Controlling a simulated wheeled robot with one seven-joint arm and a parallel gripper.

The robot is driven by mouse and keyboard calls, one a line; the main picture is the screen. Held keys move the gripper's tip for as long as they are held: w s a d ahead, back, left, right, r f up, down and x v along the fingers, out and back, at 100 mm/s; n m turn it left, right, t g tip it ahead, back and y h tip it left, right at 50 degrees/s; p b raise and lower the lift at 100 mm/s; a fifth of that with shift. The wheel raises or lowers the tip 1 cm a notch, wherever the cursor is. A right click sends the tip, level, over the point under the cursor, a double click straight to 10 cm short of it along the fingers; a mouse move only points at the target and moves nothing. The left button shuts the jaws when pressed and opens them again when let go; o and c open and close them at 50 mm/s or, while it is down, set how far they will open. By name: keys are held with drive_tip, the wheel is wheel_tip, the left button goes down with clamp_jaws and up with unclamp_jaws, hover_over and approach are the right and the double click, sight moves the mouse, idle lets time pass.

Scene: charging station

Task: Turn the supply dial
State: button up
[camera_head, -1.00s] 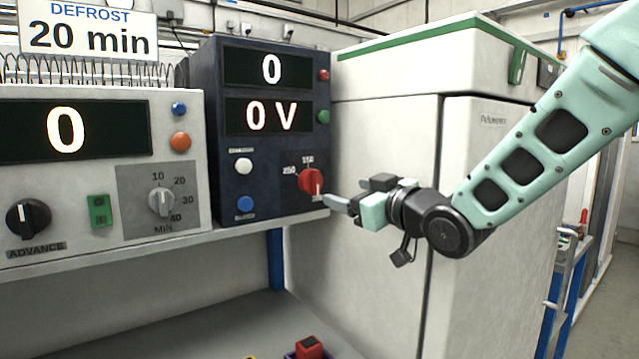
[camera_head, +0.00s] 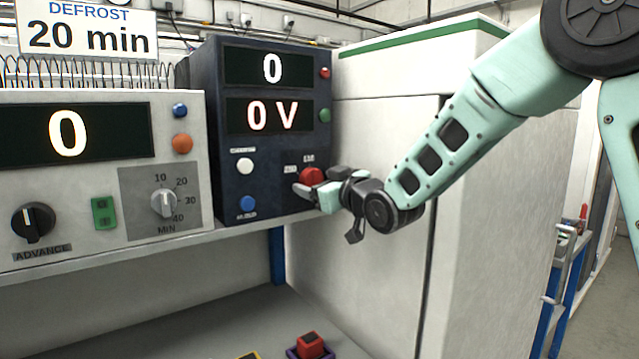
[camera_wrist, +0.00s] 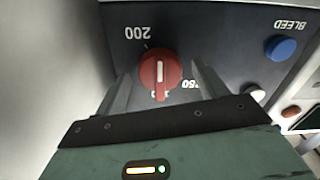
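The supply dial (camera_head: 311,175) is a round red knob low on the right of the dark blue supply box's front. In the head view, my gripper partly covers it. My gripper (camera_head: 308,192) has come from the right and its fingers are at the dial. In the wrist view, the dial (camera_wrist: 160,75) sits between the two spread fingers of my gripper (camera_wrist: 161,72), with a gap showing on each side. A white mark runs upright on the knob in that view. The labels around it appear upside down, with 200 above. The supply box display (camera_head: 272,116) reads 0 V.
A white button (camera_head: 245,166) and a blue button (camera_head: 246,204) are left of the dial. A grey defrost unit (camera_head: 70,205) stands left on the same shelf. A large white cabinet (camera_head: 375,270) stands close on the right. A red block (camera_head: 310,344) lies below.

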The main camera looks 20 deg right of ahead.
drive_tip(key=c, duration=0.9)
drive_tip(key=shift+f+b, duration=0.1)
drive_tip(key=shift+b, duration=0.25)
drive_tip(key=shift+n+b, duration=5.3)
drive_tip(key=shift+b, duration=1.5)
drive_tip(key=o, duration=0.9)
